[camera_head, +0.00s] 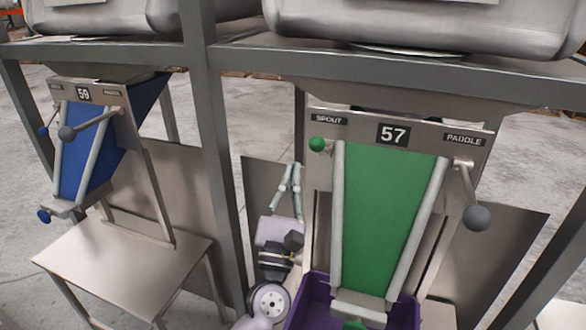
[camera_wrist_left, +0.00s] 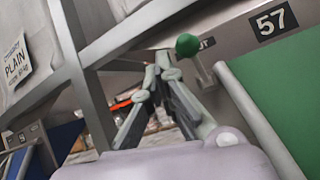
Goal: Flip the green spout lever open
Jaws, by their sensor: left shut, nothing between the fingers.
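The green spout lever's ball knob (camera_head: 317,144) sits at the upper left of weigher 57, just below its SPOUT label (camera_head: 328,120). In the left wrist view the green knob (camera_wrist_left: 187,45) is right of my fingertips, with its pale rod running down to the right. My left gripper (camera_head: 296,168) is shut and empty, pointing up, a little left of and below the knob in the head view. In the left wrist view its fingertips (camera_wrist_left: 163,62) meet close beside the knob; I cannot tell whether they touch it. My right gripper is out of view.
The green chute (camera_head: 385,215) is right of the lever, and the grey-balled PADDLE lever (camera_head: 477,217) is farther right. A purple crate (camera_head: 402,313) is below the chute. A steel frame post (camera_head: 219,150) stands left of my arm. Weigher 59 has a blue chute (camera_head: 90,150).

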